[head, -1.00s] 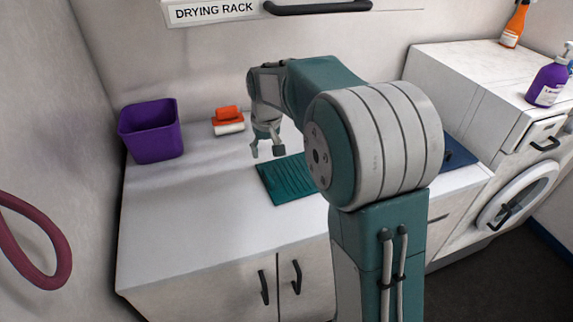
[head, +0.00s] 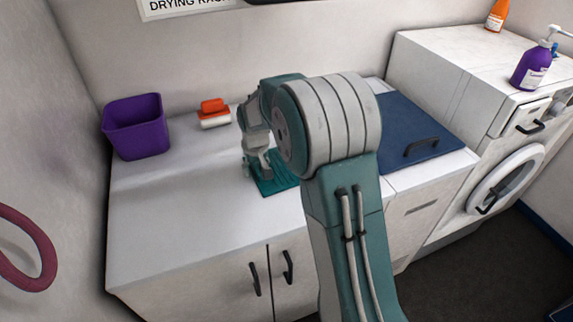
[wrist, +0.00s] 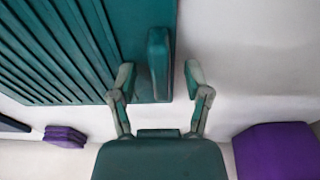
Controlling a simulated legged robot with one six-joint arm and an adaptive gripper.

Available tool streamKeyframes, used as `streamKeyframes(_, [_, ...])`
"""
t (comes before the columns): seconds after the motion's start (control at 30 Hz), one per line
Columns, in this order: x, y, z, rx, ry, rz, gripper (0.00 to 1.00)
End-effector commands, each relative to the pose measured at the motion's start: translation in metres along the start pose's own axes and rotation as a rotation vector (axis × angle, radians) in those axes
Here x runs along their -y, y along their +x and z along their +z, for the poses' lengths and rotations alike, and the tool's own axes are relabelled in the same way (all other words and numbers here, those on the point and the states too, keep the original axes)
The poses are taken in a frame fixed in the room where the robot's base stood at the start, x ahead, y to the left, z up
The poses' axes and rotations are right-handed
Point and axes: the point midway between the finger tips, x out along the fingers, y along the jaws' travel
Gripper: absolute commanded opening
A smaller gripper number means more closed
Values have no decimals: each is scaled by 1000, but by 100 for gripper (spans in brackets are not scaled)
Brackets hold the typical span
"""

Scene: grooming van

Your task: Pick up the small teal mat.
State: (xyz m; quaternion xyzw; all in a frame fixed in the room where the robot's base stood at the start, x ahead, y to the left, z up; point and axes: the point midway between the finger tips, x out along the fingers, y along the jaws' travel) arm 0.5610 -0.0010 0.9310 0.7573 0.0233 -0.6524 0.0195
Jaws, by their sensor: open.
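The small teal mat (head: 285,183) lies flat on the white counter, partly hidden behind my arm in the head view. In the wrist view the ridged mat (wrist: 75,45) fills the upper left. A raised teal tab (wrist: 158,62) stands along its edge. My gripper (wrist: 160,80) is open and empty, its fingers on either side of the tab's line in the wrist view. In the head view my gripper (head: 256,175) is low over the mat's left part. I cannot tell whether the fingertips touch the mat or counter.
A purple bin (head: 137,128) and an orange-and-white brush-like item (head: 213,113) stand at the back left. A dark blue panel with a black handle (head: 412,135) lies right of my arm. Purple and orange bottles (head: 530,68) stand on the right unit. The front-left counter is clear.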

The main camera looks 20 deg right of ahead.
Motion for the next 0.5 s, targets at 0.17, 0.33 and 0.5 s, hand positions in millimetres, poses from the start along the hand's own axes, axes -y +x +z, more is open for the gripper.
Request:
streamKeyframes(0.17, [3,0,0,0,-1,3,63])
streamKeyframes(0.33, [4,0,0,0,-2,4,0])
streamKeyframes(0.5, [3,0,0,0,-1,3,0])
